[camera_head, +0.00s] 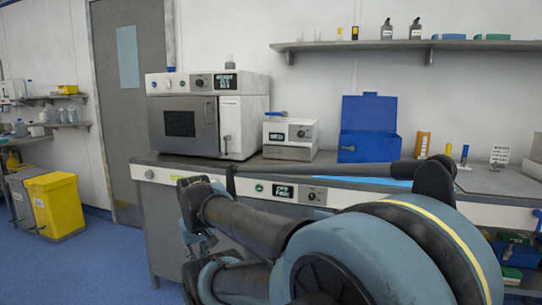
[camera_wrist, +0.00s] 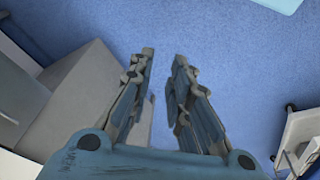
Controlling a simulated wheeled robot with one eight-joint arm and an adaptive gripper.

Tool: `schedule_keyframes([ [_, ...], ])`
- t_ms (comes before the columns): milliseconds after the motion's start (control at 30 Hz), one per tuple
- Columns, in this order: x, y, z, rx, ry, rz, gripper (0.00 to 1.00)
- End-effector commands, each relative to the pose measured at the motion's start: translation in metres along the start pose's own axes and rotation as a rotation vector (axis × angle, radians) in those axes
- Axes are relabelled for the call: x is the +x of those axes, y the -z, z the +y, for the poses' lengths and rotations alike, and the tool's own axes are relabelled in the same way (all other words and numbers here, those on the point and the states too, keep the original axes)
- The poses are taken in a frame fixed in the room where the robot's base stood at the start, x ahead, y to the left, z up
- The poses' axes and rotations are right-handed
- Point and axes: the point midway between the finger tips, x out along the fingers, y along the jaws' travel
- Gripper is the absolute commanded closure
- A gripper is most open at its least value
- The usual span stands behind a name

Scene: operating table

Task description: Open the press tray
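A small white device (camera_head: 290,137) with a dark display, a knob and a blue handle on top stands on the bench in the head view. It may be the press; a tray on it cannot be clearly made out. My gripper (camera_wrist: 163,55) is open and empty in the wrist view, its two fingers apart over blue floor. In the head view my arm crosses the front of the bench, and the gripper end is low at the left, in front of the bench and well apart from the white device.
A large oven-like unit (camera_head: 183,123) stands left of the small device. A blue open-lidded box (camera_head: 368,147) stands to its right. The bench front carries a control panel (camera_head: 285,191). A yellow bin (camera_head: 54,206) is at far left. Open floor (camera_head: 105,265) lies between.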

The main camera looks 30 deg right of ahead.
Motion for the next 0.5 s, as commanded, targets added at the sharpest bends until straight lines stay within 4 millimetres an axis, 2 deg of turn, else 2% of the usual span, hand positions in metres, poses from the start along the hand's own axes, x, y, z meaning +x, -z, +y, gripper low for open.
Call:
schedule_keyframes([
  [167, -0.014, 0.051, 0.032, -0.023, -0.106, 0.088, 0.82],
  [500, -0.059, 0.175, 0.156, -0.166, -0.459, 0.279, 0.82],
])
